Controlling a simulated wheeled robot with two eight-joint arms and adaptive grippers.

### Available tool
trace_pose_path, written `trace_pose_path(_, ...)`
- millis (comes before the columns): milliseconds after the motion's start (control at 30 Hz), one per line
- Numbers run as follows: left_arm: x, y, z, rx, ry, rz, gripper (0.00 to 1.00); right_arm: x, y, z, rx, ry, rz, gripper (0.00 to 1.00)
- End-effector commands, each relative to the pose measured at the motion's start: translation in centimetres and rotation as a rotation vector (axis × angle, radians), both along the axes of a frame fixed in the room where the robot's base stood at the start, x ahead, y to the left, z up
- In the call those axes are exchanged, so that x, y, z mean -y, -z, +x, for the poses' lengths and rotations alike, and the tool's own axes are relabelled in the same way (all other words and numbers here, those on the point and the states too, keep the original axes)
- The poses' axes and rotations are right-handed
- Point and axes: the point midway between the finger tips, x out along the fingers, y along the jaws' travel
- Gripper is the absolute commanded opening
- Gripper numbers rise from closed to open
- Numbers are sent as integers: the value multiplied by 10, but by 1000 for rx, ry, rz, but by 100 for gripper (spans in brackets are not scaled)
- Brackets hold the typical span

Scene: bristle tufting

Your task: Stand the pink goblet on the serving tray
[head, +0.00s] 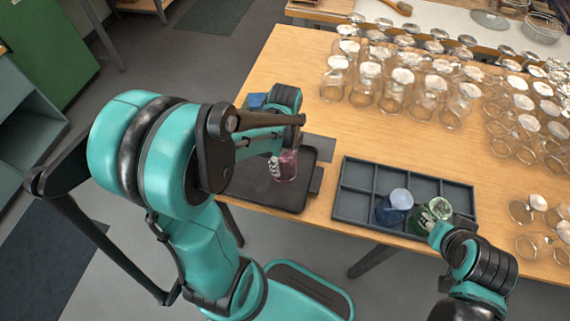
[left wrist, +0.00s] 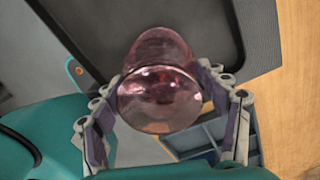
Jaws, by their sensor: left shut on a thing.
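The pink goblet (head: 286,170) is held by my left gripper (head: 284,150), whose fingers are mostly hidden by the arm in the head view. In the left wrist view the goblet (left wrist: 160,98) sits between the two fingers (left wrist: 162,90), which close on it from both sides. The dark serving tray (head: 262,195) lies at the table's front left edge. The goblet appears over the tray's right part; I cannot tell whether it touches. My right arm comes in at the lower right, near the compartment tray; its fingers cannot be made out.
A grey compartment tray (head: 357,207) stands right of the serving tray, with a blue goblet (head: 394,207) and a green goblet (head: 431,215) in it. Many clear glass vessels (head: 425,97) fill the back and right of the table (head: 300,60). Bare wood lies between.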

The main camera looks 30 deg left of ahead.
Motion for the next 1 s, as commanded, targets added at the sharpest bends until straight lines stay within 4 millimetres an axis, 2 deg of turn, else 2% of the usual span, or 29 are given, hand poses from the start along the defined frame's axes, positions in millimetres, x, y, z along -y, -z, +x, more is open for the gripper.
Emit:
trace_pose_path(33, 0, 13, 0, 0, 0, 0, 35, 0, 9, 0, 0, 0, 0, 40)
trace_pose_path(133, 0, 27, 0, 0, 0, 0, 35, 0, 16, 0, 0, 0, 0, 40)
trace_pose_path(533, 0, 31, 0, 0, 0, 0, 35, 0, 18, 0, 0, 0, 0, 40)
trace_pose_path(567, 0, 30, 0, 0, 0, 0, 79, 0, 18, 0, 0, 0, 0, 40)
trace_pose_path(600, 0, 30, 0, 0, 0, 0, 90, 0, 17, 0, 0, 0, 0, 40)
trace_pose_path(633, 0, 29, 0, 0, 0, 0, 94, 0, 17, 0, 0, 0, 0, 40)
trace_pose_path(1000, 0, 27, 0, 0, 0, 0, 94, 0, 14, 0, 0, 0, 0, 40)
